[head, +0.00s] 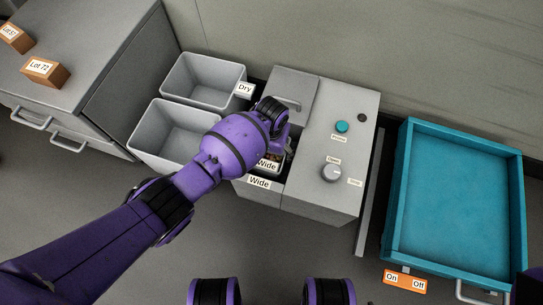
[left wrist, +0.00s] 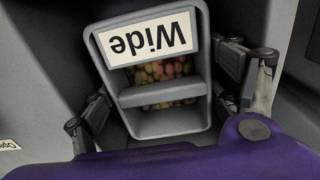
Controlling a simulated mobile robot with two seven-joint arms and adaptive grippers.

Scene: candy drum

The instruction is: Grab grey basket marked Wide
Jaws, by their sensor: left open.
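The grey basket marked Wide (left wrist: 170,122) fills the middle of the left wrist view, its white label upside down there. Round yellow, pink and brownish pieces show inside, and a grey bar crosses its opening. In the head view, its label and a little of the basket (head: 267,164) show in the machine's recess, mostly hidden by my left arm. My left gripper (left wrist: 163,88) is open, with one finger at each side of the basket. It shows in the head view (head: 275,115) over the recess. My right gripper is not in view.
The grey machine (head: 310,165) has a knob and a teal button; a second Wide label (head: 259,183) is on its front. Two grey bins (head: 160,150) stand left, one near a Dry label (head: 244,89). A teal tray (head: 400,190) stands right. A cabinet (head: 95,50) stands far left.

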